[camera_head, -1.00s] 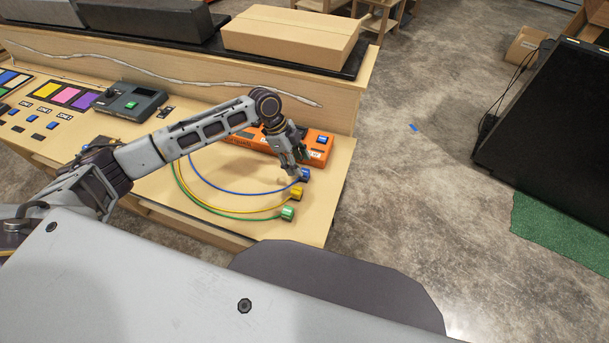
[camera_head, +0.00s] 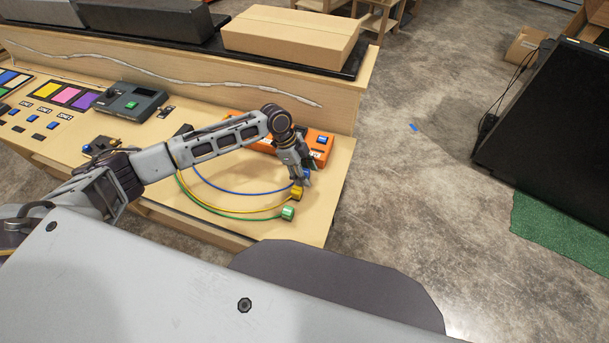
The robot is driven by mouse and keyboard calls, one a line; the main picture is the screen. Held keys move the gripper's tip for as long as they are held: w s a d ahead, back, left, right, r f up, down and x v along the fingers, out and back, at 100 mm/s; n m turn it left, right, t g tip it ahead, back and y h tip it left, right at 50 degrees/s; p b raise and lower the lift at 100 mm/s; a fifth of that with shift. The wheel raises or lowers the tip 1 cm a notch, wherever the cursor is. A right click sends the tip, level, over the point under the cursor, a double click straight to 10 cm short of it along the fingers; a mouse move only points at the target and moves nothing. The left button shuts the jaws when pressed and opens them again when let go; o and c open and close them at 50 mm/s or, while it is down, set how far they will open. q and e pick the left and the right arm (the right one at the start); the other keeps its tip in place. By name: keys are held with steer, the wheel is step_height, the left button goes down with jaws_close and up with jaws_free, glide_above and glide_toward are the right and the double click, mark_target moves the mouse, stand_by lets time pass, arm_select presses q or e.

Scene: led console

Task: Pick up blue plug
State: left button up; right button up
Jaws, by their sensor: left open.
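The blue plug (camera_head: 306,174) is at the end of a blue cable (camera_head: 235,191) on the right part of the wooden console top (camera_head: 322,218). It is now partly hidden by my left gripper (camera_head: 302,180), which points down over it with its fingers open around or beside it; I cannot tell which. A yellow plug (camera_head: 296,194) lies just in front of the blue one, close to the fingertips. A green plug (camera_head: 288,213) lies nearer the front edge. My right gripper is not in view.
An orange box (camera_head: 319,143) stands behind the gripper, partly covered by the arm. A cardboard box (camera_head: 291,37) rests on the shelf behind. A grey device with a green button (camera_head: 131,104) and coloured panels (camera_head: 65,95) are to the left. The console's right edge is near the plugs.

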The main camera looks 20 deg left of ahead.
mark_target(305, 171)
arm_select(q)
steer(key=shift+c, duration=0.2)
steer(key=c, duration=1.1)
steer(key=shift+o, duration=0.2)
steer(key=shift+r, duration=0.1)
steer(key=shift+r, duration=4.95)
